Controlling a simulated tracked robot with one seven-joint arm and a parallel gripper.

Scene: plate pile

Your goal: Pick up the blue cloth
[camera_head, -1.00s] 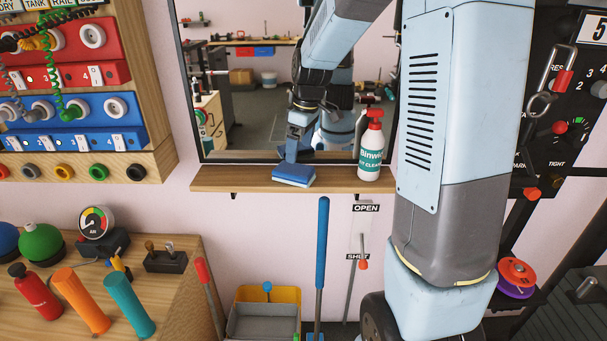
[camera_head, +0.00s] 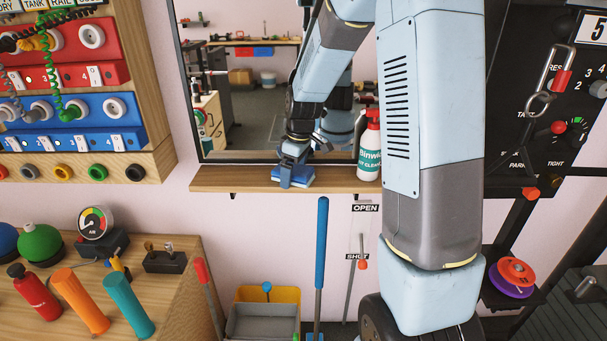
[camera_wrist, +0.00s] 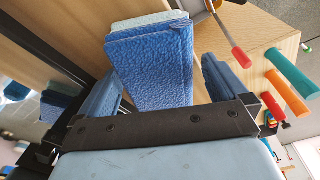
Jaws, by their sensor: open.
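The blue cloth (camera_head: 304,182), a folded block with a paler layer, lies on the narrow wooden shelf (camera_head: 225,180) under the mirror. My gripper (camera_head: 291,172) is at the cloth, its lower part overlapping the cloth in the head view. In the wrist view the cloth (camera_wrist: 152,65) shows between the two blue fingers of my open gripper (camera_wrist: 162,70), with a gap visible on the right. Contact on the left side cannot be told. The dark bar of the gripper hides the cloth's near end.
A white spray bottle (camera_head: 369,150) with a red top stands on the shelf to the right, partly behind my arm. The mirror (camera_head: 240,110) rises behind the shelf. Below are a blue-handled tool (camera_head: 321,245) and a grey bin (camera_head: 262,322). The shelf's left part is clear.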

